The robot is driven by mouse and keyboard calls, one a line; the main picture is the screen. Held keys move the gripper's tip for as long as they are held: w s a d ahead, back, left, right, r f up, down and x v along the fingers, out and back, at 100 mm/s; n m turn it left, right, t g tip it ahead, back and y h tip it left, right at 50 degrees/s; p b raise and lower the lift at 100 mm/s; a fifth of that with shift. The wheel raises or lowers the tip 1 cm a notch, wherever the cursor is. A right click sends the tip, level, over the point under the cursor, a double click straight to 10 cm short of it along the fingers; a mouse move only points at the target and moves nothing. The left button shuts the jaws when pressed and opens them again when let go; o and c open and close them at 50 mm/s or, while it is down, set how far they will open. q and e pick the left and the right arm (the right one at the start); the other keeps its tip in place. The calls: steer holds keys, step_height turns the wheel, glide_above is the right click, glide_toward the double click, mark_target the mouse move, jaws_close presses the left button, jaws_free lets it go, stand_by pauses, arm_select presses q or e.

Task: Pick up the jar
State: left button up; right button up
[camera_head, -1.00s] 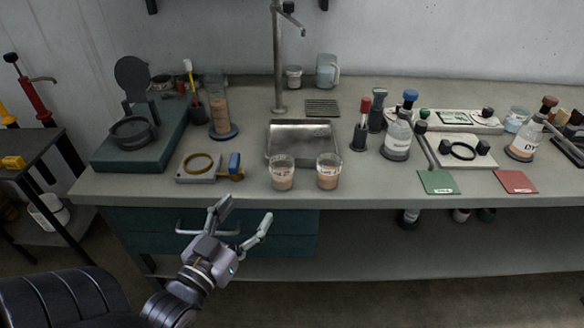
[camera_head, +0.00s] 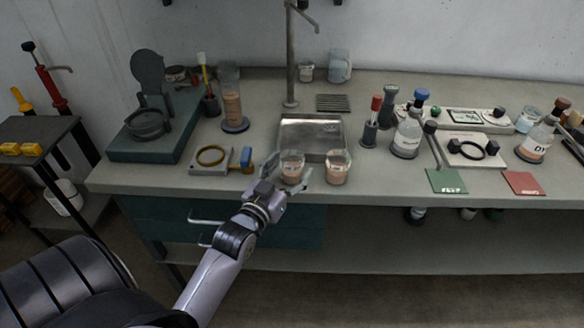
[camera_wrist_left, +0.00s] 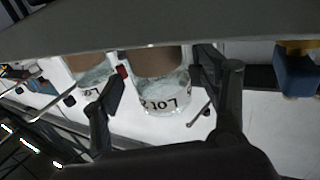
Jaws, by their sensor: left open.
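Two clear glass jars with brownish contents and white labels stand at the bench's front edge. My left gripper (camera_head: 286,174) is open at the front of the left jar (camera_head: 291,161), with its fingers to either side of it. The right jar (camera_head: 338,168) stands just beside it. In the left wrist view, which is upside down, the left jar (camera_wrist_left: 160,88) shows between the open fingers (camera_wrist_left: 170,95), its label reading "LOT". The right jar (camera_wrist_left: 90,70) is beyond one finger. I cannot tell whether the fingers touch the glass. My right gripper is not in view.
A ring device with a blue block (camera_head: 246,160) lies left of the jars. A metal tray (camera_head: 311,134) is behind them. Bottles (camera_head: 408,140) and a green mat (camera_head: 447,181) are to the right. The bench front edge lies close below the jars.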

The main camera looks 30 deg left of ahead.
arm_select(q)
steer(key=shift+w+a, duration=0.1)
steer(key=shift+w, duration=0.85)
steer(key=shift+s+r, duration=0.1)
steer(key=shift+c, duration=0.3)
steer(key=c, duration=1.2)
steer(key=shift+c, duration=0.2)
steer(key=shift+r, duration=0.1)
